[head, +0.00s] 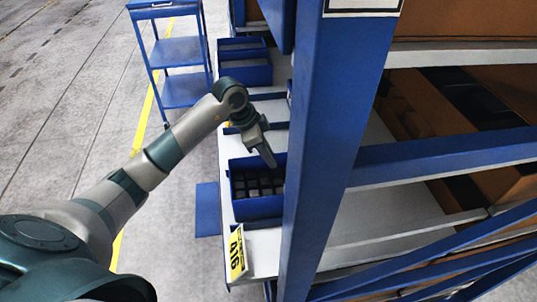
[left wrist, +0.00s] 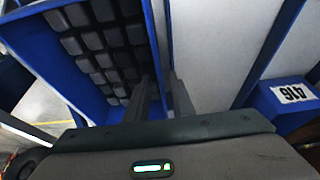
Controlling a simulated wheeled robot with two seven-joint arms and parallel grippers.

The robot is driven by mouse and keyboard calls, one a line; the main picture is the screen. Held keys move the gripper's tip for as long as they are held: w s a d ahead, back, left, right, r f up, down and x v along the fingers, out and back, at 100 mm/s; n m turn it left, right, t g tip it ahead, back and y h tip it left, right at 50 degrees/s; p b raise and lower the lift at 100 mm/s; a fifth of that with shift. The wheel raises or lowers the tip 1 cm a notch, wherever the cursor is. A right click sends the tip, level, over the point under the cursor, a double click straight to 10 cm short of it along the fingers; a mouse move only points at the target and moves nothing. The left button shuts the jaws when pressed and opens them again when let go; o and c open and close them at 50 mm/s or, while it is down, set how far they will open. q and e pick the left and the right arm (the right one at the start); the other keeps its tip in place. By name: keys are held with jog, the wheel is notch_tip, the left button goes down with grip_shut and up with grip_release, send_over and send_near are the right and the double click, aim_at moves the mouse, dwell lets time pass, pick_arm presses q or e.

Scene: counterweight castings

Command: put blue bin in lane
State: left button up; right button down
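The blue bin (head: 258,207) holds several dark castings and sits on the white shelf near its front edge. It also shows in the left wrist view (left wrist: 60,70), with rows of dark blocks inside. My left gripper (head: 266,153) reaches down to the bin's far right wall. In the left wrist view the left gripper (left wrist: 162,88) has one finger inside the bin and one outside, with the blue wall between them; it looks shut on that wall. My right gripper is in neither view.
A blue rack post (head: 327,150) stands close right of the bin. A yellow label (head: 236,252) marks the shelf's front. Another blue bin (head: 245,68) sits farther along the shelf. A blue cart (head: 182,52) stands at the back left. The grey floor at left is clear.

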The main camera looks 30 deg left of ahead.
pick_arm(q)
jog(key=shift+r, duration=0.1)
jog(key=b+v, duration=0.3)
jog(key=v, duration=0.7)
jog(key=shift+r+b, duration=0.15)
jog(key=shift+b, duration=0.15)
jog(key=shift+v, duration=0.85)
